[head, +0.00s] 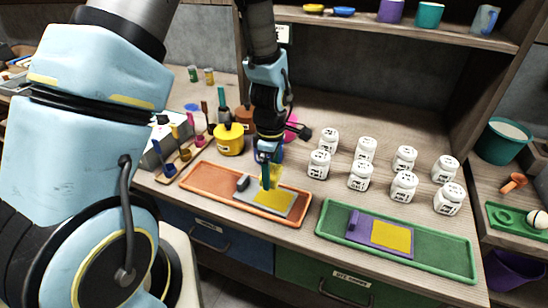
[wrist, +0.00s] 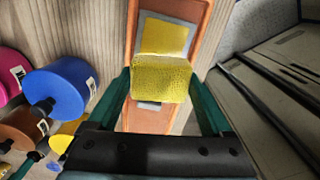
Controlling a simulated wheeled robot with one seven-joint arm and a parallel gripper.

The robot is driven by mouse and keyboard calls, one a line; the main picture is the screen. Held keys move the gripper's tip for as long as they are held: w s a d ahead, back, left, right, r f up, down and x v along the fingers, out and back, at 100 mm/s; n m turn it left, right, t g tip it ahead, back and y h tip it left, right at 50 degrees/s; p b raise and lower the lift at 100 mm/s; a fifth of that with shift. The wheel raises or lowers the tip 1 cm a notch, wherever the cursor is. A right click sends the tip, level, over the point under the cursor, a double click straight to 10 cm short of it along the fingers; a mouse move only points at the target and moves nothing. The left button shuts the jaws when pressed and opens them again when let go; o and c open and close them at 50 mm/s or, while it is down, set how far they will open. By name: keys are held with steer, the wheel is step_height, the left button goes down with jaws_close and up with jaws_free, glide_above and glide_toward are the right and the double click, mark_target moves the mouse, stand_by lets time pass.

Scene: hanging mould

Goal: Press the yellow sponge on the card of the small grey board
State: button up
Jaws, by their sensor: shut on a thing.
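The small grey board (head: 284,211) lies in the orange tray (head: 203,184) on the bench, with a dark block at its left end. Its yellow card (head: 272,198) shows on top. My gripper (head: 268,178) is over the board, shut on the yellow sponge (head: 276,173). In the wrist view the sponge (wrist: 160,78) sits between the two green fingers, and the card (wrist: 165,37) shows just beyond it, on the grey board (wrist: 191,38). The sponge hides part of the board. I cannot tell whether it touches the card.
A green tray (head: 330,219) with a purple board (head: 366,230) and another yellow card stands to the right. Several white jars (head: 360,177) stand behind it. A yellow pot (head: 229,139) and other pots stand behind the orange tray. A shelf (head: 400,30) runs above the bench.

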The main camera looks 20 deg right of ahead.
mark_target(273, 198)
steer(key=shift+s+d+f, duration=0.1)
steer(key=shift+s+f, duration=0.05)
steer(key=shift+f+b, duration=2.2)
steer(key=shift+f, duration=0.7)
steer(key=shift+f+b, duration=0.4)
steer(key=shift+f, duration=0.15)
steer(key=shift+r+p, duration=2.65)
steer(key=shift+r, duration=0.95)
steer(key=shift+f, duration=0.15)
